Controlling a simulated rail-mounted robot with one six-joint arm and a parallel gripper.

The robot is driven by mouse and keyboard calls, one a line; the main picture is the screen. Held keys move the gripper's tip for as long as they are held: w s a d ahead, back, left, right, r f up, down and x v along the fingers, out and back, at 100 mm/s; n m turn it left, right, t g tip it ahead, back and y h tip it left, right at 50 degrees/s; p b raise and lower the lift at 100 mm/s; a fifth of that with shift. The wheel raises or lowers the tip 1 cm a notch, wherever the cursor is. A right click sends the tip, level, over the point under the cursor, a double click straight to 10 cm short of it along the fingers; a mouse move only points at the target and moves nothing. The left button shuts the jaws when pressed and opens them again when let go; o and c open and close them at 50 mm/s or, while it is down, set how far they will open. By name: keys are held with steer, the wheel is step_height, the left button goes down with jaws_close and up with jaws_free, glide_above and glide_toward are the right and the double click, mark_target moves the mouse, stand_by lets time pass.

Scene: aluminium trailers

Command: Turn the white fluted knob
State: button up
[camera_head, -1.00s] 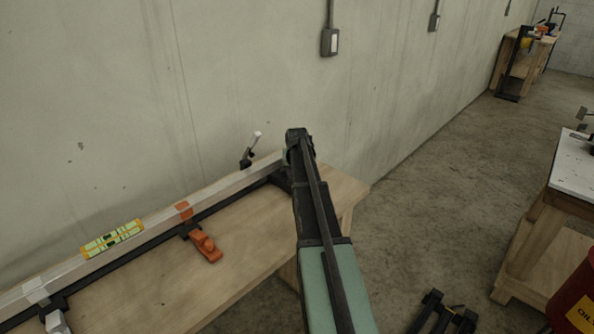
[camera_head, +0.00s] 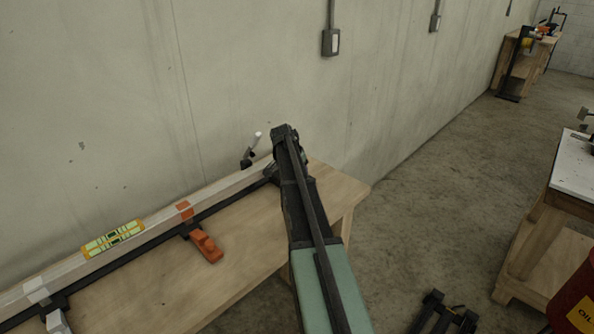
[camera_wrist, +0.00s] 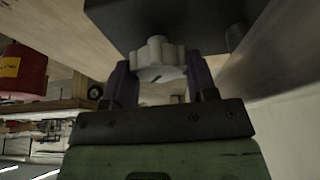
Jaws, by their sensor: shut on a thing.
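The white fluted knob (camera_wrist: 157,58) is in the upper middle of the wrist view, under a dark block (camera_wrist: 170,22). My gripper (camera_wrist: 158,72) has one finger on each side of the knob and is shut on it. In the head view my arm reaches to the far right end of the bench, and it hides the knob and the gripper's fingers there.
The wooden bench (camera_head: 215,285) stands against the concrete wall and carries a long rail (camera_head: 160,218). A yellow-green level (camera_head: 112,238), an orange clamp (camera_head: 207,246) and an upright white-tipped handle (camera_head: 250,150) are along the rail. A red bin (camera_head: 578,290) and a white-topped table (camera_head: 575,165) stand at right.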

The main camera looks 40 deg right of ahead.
stand_by(0.4)
steer(key=o, duration=0.9)
steer(key=shift+o, duration=0.2)
steer(key=p+v, duration=1)
steer(key=shift+a+r, duration=0.25)
steer(key=shift+r, duration=0.1)
steer(key=shift+d, duration=0.15)
